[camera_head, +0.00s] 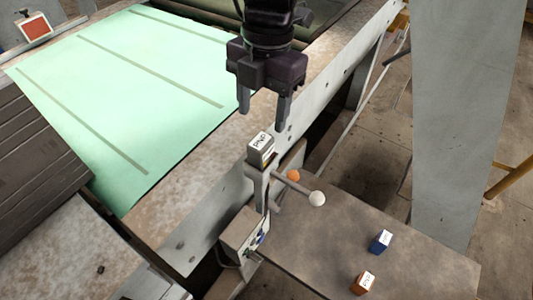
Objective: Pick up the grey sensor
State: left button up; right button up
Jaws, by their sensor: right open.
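The grey sensor (261,150) is a small grey block with a white label on top. It sits on a grey bracket at the side of the machine, near the middle of the head view. My right gripper (264,108) comes in from the top and points down. Its two fingers are apart with nothing between them. It is above the sensor in the picture and apart from it. My left gripper does not show.
A lever with a white ball knob (317,198) and an orange ball (293,175) are right beside the bracket. A blue block (381,241) and an orange-brown block (363,282) lie on the brown plate (425,262). The green belt (140,90) is at left, a grey post (460,110) at right.

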aim_at(261, 140)
jog(key=f, duration=0.2)
jog(key=s+f+p, duration=0.1)
jog(key=f, duration=0.1)
jog(key=s+f+p, duration=0.1)
jog(key=f, duration=0.1)
jog(key=shift+a, duration=0.2)
jog(key=shift+f+p, duration=0.3)
jog(key=shift+f, duration=0.25)
jog(key=shift+a, duration=0.1)
jog(key=shift+c, duration=1.1)
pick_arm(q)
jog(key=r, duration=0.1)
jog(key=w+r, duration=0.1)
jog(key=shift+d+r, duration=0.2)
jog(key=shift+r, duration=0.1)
pick_arm(e)
jog(key=c, duration=0.9)
jog(key=shift+r, duration=0.1)
